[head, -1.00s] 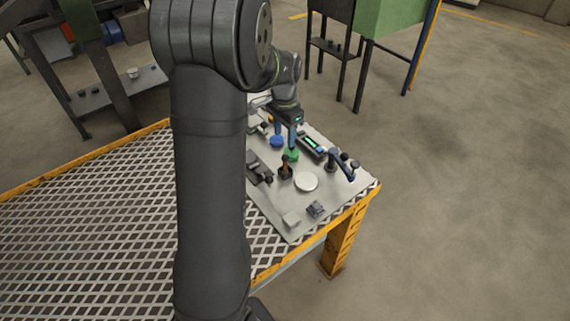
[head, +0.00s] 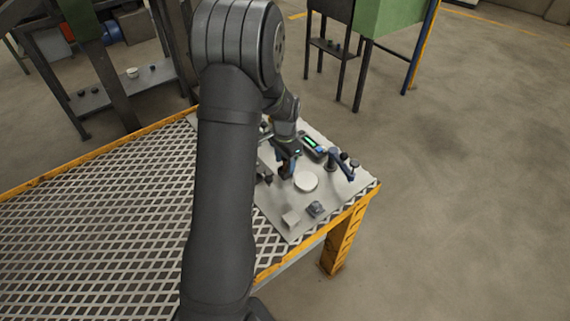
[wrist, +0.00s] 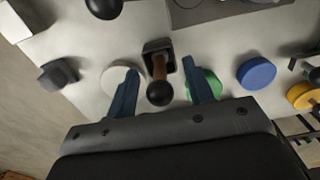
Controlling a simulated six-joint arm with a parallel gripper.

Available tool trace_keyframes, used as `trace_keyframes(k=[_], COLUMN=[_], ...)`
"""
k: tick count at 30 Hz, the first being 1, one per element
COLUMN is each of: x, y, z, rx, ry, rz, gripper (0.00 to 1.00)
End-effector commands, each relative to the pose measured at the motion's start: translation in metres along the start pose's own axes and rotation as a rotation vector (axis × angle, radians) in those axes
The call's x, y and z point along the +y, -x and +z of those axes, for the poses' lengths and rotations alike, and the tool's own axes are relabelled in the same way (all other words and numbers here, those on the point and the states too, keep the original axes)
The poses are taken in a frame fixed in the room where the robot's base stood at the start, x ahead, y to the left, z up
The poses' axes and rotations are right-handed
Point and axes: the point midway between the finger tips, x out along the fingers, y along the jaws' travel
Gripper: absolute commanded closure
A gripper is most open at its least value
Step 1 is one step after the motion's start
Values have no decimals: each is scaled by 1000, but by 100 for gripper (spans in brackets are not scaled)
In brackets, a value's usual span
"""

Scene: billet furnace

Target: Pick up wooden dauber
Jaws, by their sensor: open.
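The wooden dauber (wrist: 159,68) shows in the wrist view as a brown wooden shaft with a round black knob towards the camera. It stands in a dark square holder (wrist: 157,46) on the light grey board. My gripper (wrist: 165,80) is open, with one blue finger on each side of the dauber and a gap to both. In the head view, my gripper (head: 287,168) is low over the board, and it hides most of the dauber.
A white disc (wrist: 117,80) lies close by the left finger, and a green disc (wrist: 205,82) is partly behind the right finger. A blue disc (wrist: 256,74) lies further right. In the head view, a dark-blue angled tool (head: 340,162) and a device with a green display (head: 311,144) stand near.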

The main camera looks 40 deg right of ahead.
Motion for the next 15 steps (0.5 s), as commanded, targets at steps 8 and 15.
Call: trace_keyframes(k=[8,15], x=[0,0], y=[0,1], z=[0,0], rx=[0,0], ry=[0,0], rz=[0,0], gripper=[84,100])
